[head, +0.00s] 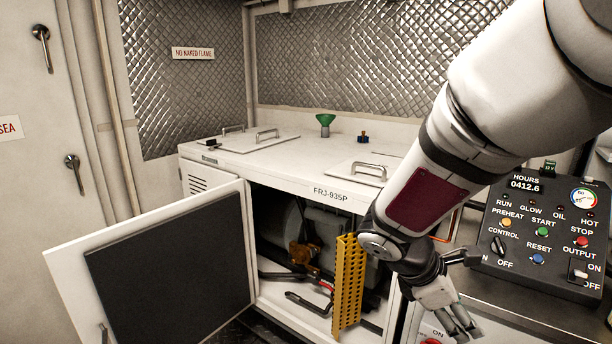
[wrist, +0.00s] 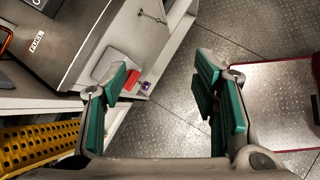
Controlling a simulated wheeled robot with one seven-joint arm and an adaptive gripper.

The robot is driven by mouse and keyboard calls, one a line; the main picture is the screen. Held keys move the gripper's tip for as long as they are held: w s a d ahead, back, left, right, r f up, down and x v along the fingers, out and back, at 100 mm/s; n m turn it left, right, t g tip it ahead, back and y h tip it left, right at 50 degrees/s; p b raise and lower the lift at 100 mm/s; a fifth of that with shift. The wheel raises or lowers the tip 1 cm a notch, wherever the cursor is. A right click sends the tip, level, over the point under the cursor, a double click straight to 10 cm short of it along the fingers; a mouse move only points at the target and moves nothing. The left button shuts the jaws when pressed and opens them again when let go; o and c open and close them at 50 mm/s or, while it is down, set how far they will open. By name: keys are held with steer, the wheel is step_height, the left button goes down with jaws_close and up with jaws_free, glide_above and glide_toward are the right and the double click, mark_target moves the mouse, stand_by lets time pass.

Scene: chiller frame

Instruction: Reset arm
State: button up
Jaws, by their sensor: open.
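My arm comes in from the upper right of the head view, with a dark red panel on one link. It reaches down in front of the white cabinet (head: 290,165). My gripper (head: 469,332) is at the lower right of the cabinet opening, partly cut off by the bottom edge. In the wrist view my gripper (wrist: 165,100) has its two green-padded fingers wide apart. Nothing is between them, and the diamond-plate floor (wrist: 180,75) shows beyond.
The cabinet door (head: 165,265) stands open at left. A yellow perforated strip (head: 348,285) stands upright in the opening, near my arm; it also shows in the wrist view (wrist: 40,143). A control panel (head: 545,235) is at right. Floor below my gripper looks clear.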

steer(key=s+a+r+m+t+y+p, duration=0.1)
steer(key=s+a+r+m+y+p, duration=0.1)
steer(key=s+r+m, duration=0.5)
steer(key=s+a+r+m+t+y+p, duration=0.2)
steer(key=s+a+r+m+y, duration=0.3)
steer(key=s, duration=0.8)
steer(key=shift+s+r+m+y+p, duration=0.45)
steer(key=shift+r+m, duration=1.3)
steer(key=shift+m, duration=0.45)
